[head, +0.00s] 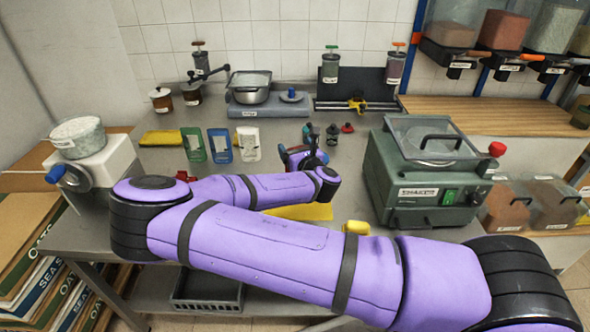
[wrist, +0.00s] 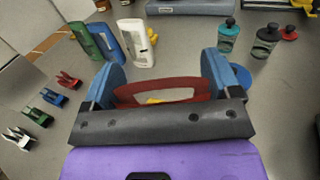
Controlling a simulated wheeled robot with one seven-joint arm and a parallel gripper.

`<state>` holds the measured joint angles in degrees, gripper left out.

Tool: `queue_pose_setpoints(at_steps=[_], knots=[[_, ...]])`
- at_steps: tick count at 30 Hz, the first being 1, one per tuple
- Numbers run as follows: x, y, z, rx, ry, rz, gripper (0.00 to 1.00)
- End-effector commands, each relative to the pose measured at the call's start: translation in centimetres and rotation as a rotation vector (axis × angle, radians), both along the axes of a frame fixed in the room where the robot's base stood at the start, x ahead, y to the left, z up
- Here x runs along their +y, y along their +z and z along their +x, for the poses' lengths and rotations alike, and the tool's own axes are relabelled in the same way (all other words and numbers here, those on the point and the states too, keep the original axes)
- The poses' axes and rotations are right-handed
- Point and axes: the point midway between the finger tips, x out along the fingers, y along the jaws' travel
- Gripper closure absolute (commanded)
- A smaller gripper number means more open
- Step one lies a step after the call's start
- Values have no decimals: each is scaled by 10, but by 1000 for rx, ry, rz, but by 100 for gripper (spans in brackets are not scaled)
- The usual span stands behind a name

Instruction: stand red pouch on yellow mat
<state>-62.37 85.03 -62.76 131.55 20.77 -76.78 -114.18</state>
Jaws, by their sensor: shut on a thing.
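The red pouch (wrist: 125,94), with a pale window, is between the blue fingertips of my gripper (wrist: 162,82) in the wrist view. My gripper is shut on it. In the head view my gripper (head: 304,157) is over the middle of the table, and the pouch is mostly hidden there. A flat yellow mat (head: 300,212) lies nearer the front, partly covered by my arm. Another flat yellow thing (head: 161,137) lies at the back left. I cannot tell whether the pouch touches the table.
Green (head: 193,144), blue (head: 219,145) and white (head: 248,143) pouches stand left of my gripper. Several small clips (wrist: 53,97) lie at the left in the wrist view. Small bottles (head: 332,133) stand behind right. A green machine (head: 425,185) blocks the right side.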

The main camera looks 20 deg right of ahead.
Motion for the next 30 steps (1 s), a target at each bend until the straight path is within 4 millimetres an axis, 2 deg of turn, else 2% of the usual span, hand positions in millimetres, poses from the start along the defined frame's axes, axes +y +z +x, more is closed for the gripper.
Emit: queue_pose_setpoints(at_steps=[3, 8, 16, 27, 28, 30], knots=[[0, -15, 0, -1, 0, 1, 68], [0, -24, 0, -1, 2, 0, 68], [0, -55, 0, -1, 1, 0, 68], [0, -59, 0, -1, 1, 0, 68], [0, -60, 0, -1, 1, 1, 15], [0, -60, 0, -1, 1, 1, 0]])
